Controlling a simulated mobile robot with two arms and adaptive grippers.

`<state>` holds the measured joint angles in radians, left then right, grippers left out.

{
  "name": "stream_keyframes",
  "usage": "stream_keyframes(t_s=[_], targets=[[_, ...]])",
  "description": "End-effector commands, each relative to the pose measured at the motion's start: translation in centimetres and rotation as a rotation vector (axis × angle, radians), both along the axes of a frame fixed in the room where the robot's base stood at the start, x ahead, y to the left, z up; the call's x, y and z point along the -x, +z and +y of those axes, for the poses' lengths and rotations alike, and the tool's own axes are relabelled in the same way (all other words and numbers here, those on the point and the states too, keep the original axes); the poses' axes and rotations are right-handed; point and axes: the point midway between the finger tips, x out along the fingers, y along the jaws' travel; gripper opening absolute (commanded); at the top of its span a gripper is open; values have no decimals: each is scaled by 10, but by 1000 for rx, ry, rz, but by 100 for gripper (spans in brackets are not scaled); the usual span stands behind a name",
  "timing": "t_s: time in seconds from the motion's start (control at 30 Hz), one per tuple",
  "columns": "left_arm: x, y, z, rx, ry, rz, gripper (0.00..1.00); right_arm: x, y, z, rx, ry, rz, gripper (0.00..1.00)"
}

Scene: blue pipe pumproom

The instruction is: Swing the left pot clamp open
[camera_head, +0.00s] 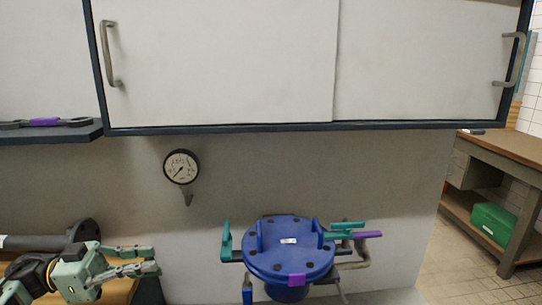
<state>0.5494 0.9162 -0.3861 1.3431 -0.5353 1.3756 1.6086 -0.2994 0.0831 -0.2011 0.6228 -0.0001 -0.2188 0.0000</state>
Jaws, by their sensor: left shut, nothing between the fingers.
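The blue pot (288,262) with a round bolted lid stands at the bottom middle against the wall. The left pot clamp (226,241) is a teal piece standing upright at the lid's left side. Another teal clamp handle (347,227) with a purple lever (367,234) sticks out at the right side. My left gripper (155,259) is at the lower left, pointing right, clear of the pot and left of its left clamp. It is shut and empty. My right gripper is out of view.
A wall cabinet (220,65) with two white doors hangs above. A round gauge (181,167) is on the wall between the gripper and cabinet. A shelf (60,133) holds a purple-and-dark tool at left. A workbench (500,150) with a green box (493,226) stands far right.

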Motion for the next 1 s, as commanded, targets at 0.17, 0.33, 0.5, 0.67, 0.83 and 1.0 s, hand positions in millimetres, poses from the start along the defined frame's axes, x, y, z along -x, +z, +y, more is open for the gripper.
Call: stream_keyframes(t_s=[0.17,0.33,0.5,0.67,0.83,1.0], targets=[[-14,-4,-22,65,92,-47,0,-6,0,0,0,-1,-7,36],[-32,-8,-43,136,229,-93,0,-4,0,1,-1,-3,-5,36],[-53,-21,-62,207,462,-116,0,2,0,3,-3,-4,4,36],[-68,-52,-65,211,777,-69,0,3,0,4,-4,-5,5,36],[-60,-108,-51,91,1085,72,0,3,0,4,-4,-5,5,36],[-16,-180,-35,-143,1299,295,0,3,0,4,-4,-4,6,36]])
